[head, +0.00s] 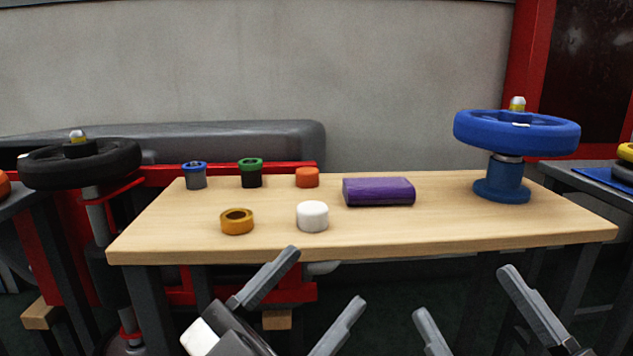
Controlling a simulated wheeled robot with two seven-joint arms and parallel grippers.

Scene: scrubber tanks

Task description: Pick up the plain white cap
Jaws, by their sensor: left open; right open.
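The plain white cap (312,217) stands upright on the wooden table (450,232), near the front edge and left of the middle. My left gripper (318,290) is open and empty, with its fingers in front of the table edge and nearer to me than the cap. It does not touch the cap. My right gripper (465,292) is open and empty, further right, also in front of the table edge. Nothing hides the cap.
A yellow ring (237,222) stands left of the cap. Behind are a blue-topped piece (195,176), a green-topped piece (250,173), an orange cap (307,177) and a purple block (379,192). A blue handwheel (516,134) stands at right, a black handwheel (80,165) at left.

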